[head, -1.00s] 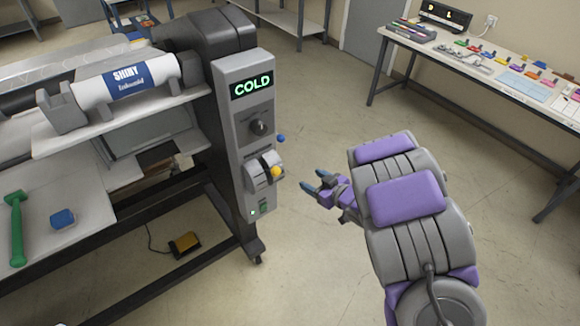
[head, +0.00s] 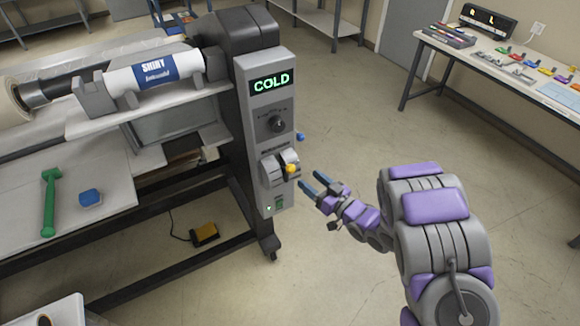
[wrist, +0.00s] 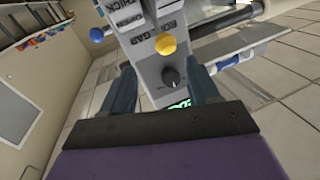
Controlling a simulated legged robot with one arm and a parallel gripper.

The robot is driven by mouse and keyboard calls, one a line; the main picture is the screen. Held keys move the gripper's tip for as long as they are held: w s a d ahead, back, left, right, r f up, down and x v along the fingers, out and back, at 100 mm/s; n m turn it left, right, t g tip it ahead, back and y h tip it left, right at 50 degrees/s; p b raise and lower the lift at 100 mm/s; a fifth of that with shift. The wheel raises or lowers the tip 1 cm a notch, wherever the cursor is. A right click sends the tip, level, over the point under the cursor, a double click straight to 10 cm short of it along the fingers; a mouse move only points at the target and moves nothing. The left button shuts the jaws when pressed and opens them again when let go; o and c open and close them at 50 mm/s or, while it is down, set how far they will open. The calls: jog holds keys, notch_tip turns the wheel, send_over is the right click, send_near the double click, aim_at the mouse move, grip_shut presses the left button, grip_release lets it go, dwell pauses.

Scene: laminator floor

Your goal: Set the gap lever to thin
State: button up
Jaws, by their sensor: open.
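The gap lever (head: 291,169) has a yellow ball knob and sits in a light grey housing low on the laminator's control panel (head: 267,135). Its knob also shows in the wrist view (wrist: 166,44), above and between my fingers. My gripper (head: 312,186) is open and empty, just right of and slightly below the knob, apart from it in the head view. In the wrist view my blue-grey fingers (wrist: 163,92) frame the panel, with the dark dial between them.
The panel display (head: 271,83) reads COLD, with a dark dial (head: 277,123) below it. A blue ball (head: 301,137) juts from the panel's right side. A green-handled tool (head: 50,202) and blue block (head: 90,197) lie on the laminator's table.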

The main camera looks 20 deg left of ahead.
aim_at(292, 166)
jog(key=x, duration=0.4)
jog(key=s+x, duration=0.1)
jog(key=x, duration=0.3)
jog(key=a+f+b+x, duration=0.1)
jog(key=x, duration=0.3)
jog(key=shift+s+d+f, duration=0.1)
jog(key=shift+s, duration=0.3)
jog(key=shift+w+d+r, duration=0.1)
jog(key=shift+d+r, duration=0.2)
jog(key=shift+d, duration=0.5)
jog(key=shift+w+d+r, duration=0.1)
jog(key=shift+d+r, duration=0.15)
jog(key=shift+d, duration=0.5)
jog(key=a, duration=0.2)
jog(key=shift+a+f, duration=0.35)
jog(key=c, duration=0.4)
jog(key=shift+a, duration=0.15)
jog(key=shift+c, duration=0.9)
jog(key=shift+d+f, duration=0.1)
jog(key=shift+d, duration=0.3)
jog(key=c, duration=0.3)
jog(key=shift+d+r, duration=0.2)
grip_shut()
